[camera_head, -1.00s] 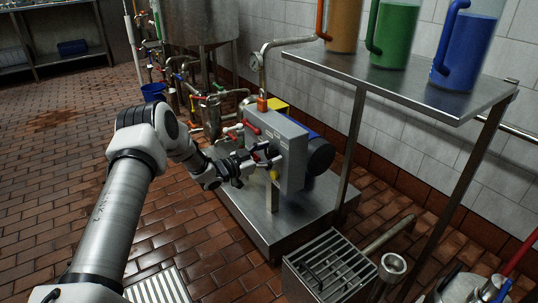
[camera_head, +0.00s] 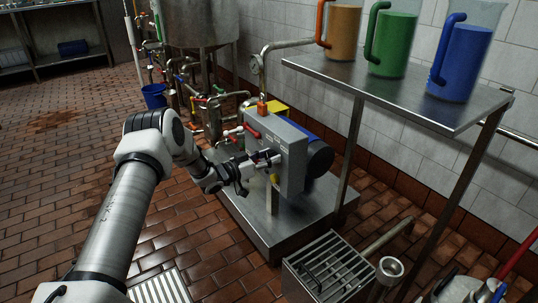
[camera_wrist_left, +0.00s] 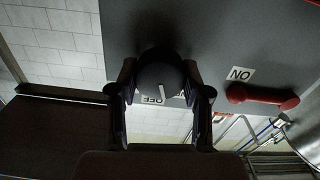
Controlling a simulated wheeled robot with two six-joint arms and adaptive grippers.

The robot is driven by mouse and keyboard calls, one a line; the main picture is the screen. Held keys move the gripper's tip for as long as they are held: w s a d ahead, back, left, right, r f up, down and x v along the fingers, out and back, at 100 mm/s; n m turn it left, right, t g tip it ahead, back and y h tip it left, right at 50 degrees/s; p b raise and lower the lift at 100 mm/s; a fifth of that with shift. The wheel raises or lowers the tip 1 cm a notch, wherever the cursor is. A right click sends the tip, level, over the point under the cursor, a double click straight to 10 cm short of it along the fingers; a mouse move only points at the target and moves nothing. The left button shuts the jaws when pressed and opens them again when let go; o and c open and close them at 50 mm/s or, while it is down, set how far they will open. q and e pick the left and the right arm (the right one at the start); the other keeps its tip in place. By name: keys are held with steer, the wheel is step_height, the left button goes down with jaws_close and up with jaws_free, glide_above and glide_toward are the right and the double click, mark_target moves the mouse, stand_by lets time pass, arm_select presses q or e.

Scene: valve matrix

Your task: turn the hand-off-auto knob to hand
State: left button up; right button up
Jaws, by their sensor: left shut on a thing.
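A black round knob (camera_wrist_left: 160,72) with a white pointer line sits on the face of a grey control box (camera_head: 292,150). In the left wrist view my left gripper (camera_wrist_left: 160,92) has a finger on each side of the knob and is shut on it. The pointer line is at the knob's lower edge, by a partly covered label (camera_wrist_left: 152,99) that seems to read OFF. In the head view my left gripper (camera_head: 268,162) reaches the box face from the left, and I cannot make out the knob there. My right gripper is not in view.
A red handle (camera_wrist_left: 262,97) is beside the knob, under a "NO" or upside-down "ON" label (camera_wrist_left: 241,74). A steel shelf (camera_head: 400,88) with coloured jugs stands right of the box. A floor grate (camera_head: 330,265) lies in front. Pipes and valves stand behind.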

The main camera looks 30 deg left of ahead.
arm_select(q)
steer(key=n+p, duration=0.1)
steer(key=n, duration=0.2)
steer(key=shift+n, duration=1.3)
steer(key=o, duration=1.2)
steer(key=shift+a, duration=0.1)
steer(key=v, duration=1.2)
steer(key=shift+f, duration=0.1)
